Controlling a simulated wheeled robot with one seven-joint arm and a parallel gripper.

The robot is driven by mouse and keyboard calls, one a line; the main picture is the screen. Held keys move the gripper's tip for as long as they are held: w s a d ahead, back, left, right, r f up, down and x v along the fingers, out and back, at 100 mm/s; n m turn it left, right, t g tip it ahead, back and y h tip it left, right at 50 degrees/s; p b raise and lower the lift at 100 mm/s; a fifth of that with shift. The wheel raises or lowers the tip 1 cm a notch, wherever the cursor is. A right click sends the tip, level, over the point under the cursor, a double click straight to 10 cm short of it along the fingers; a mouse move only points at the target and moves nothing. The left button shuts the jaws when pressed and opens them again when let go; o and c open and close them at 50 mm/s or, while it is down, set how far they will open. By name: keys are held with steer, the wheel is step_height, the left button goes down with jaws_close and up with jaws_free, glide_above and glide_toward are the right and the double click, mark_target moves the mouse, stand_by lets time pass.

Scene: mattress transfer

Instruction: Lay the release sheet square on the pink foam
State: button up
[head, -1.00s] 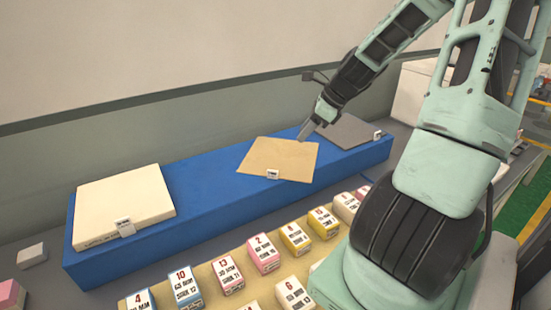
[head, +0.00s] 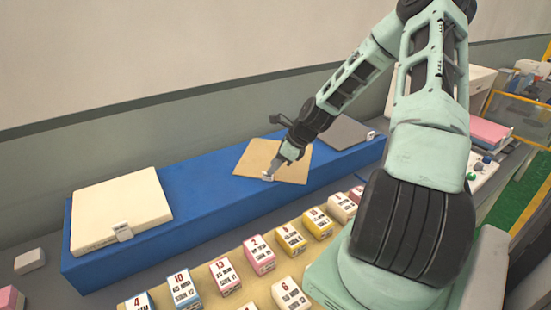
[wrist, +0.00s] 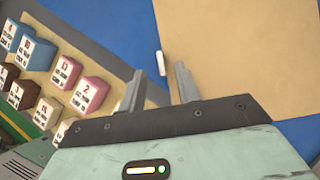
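A flat tan sheet (head: 262,154) lies on the long blue block, and I take it as the release sheet. Its white tab is at the front edge, hidden partly by my gripper (head: 270,172) in the head view. In the wrist view the tan sheet (wrist: 240,50) fills the upper right, and the white tab (wrist: 160,62) stands just beyond and between the fingertips. My gripper (wrist: 160,85) is open with a clear gap, and I see nothing clamped. A pink slab (head: 491,131), likely the pink foam, lies at the far right, behind my arm.
The blue block (head: 200,208) also bears a thick cream slab (head: 120,205) on the left and a grey sheet (head: 345,132) on the right, both with white tabs. Several numbered blocks (head: 260,255) stand on a tan board in front. A wall runs behind.

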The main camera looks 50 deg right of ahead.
steer(key=shift+p+x, duration=0.5)
steer(key=shift+x, duration=1.35)
jaws_close()
steer(key=shift+d, duration=0.1)
